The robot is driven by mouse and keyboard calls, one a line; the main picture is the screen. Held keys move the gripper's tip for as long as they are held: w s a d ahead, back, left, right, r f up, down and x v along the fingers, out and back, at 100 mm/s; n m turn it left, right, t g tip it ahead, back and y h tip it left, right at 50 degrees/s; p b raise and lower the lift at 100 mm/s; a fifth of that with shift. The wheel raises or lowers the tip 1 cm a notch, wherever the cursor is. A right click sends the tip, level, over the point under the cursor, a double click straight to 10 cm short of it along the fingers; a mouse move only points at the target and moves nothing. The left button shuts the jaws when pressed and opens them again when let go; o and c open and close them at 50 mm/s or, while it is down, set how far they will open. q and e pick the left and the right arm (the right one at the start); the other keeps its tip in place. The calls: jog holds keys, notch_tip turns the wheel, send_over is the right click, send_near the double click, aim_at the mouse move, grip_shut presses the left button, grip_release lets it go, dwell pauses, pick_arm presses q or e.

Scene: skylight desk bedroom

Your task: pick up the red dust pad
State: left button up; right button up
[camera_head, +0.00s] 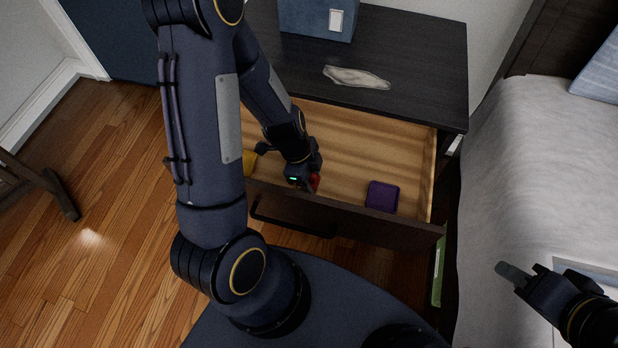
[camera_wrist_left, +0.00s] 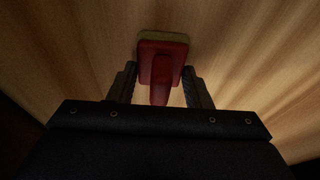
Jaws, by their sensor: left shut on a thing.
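The red dust pad (camera_wrist_left: 163,62) shows in the left wrist view as a red block with a red handle and a yellowish pad along its far edge. My left gripper (camera_wrist_left: 160,88) is shut on it, with a finger on each side. In the head view, my left gripper (camera_head: 302,180) reaches down into the open wooden drawer (camera_head: 340,135) near its front wall. Only a small red part of the pad (camera_head: 315,182) shows beside the gripper; my arm hides the rest. My right gripper (camera_head: 522,274) is over by the bed, and its jaw opening is unclear.
A purple square item (camera_head: 382,196) lies in the drawer to the right. A yellow item (camera_head: 249,162) is partly hidden behind my left arm. A crumpled cloth (camera_head: 357,77) and a blue box (camera_head: 318,18) are on the dark top. The bed (camera_head: 535,170) stands at right.

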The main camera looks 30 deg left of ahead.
pick_arm(q)
notch_tip(320, 180, up, 10)
jog(key=p, duration=0.3)
